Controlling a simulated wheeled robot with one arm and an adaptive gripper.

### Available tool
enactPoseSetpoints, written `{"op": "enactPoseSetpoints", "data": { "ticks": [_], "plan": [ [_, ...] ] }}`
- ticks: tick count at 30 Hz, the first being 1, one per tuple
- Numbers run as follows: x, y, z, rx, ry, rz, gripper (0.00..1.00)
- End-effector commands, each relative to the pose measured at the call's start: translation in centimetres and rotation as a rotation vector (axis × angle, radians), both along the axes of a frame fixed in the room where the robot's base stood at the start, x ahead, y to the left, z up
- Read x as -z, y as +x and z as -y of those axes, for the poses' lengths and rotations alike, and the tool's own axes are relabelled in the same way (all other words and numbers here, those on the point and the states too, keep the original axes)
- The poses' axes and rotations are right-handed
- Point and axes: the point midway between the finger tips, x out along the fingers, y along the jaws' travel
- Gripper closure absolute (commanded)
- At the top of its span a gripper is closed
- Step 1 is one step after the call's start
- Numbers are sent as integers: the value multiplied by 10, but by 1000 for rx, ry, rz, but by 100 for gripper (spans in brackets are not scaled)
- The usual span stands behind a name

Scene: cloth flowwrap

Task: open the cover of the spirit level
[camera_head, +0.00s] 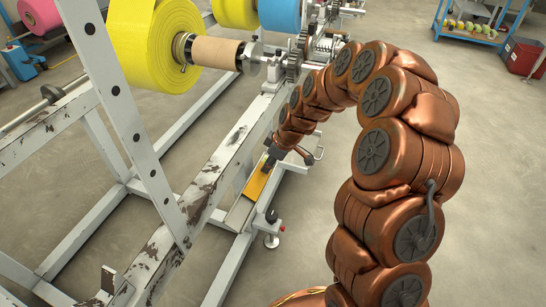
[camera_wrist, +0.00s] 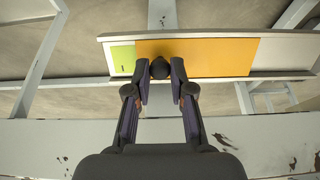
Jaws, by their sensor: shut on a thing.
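The spirit level (camera_wrist: 284,56) is a long pale body lying across the upper part of the wrist view. Its orange sliding cover (camera_wrist: 216,58) spans the middle and right, with a green strip (camera_wrist: 122,59) showing at the left, beside the cover's left end. A dark round knob (camera_wrist: 160,67) sits near the cover's left end. My gripper (camera_wrist: 160,78) has its two fingers closed on this knob, one on each side. In the head view the orange cover (camera_head: 258,184) shows below my gripper (camera_head: 270,162), which is small and partly hidden there.
A yellow roll (camera_head: 155,45) and gears (camera_head: 293,65) stand behind. Open grey floor (camera_head: 485,150) lies to the right.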

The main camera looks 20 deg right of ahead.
Motion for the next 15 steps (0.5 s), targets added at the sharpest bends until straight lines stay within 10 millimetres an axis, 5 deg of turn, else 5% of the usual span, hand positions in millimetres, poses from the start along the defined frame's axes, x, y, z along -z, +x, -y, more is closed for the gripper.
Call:
{"op": "enactPoseSetpoints", "data": {
  "ticks": [15],
  "plan": [
    [-1, -59, -43, -2, 1, 0, 100]
  ]
}}
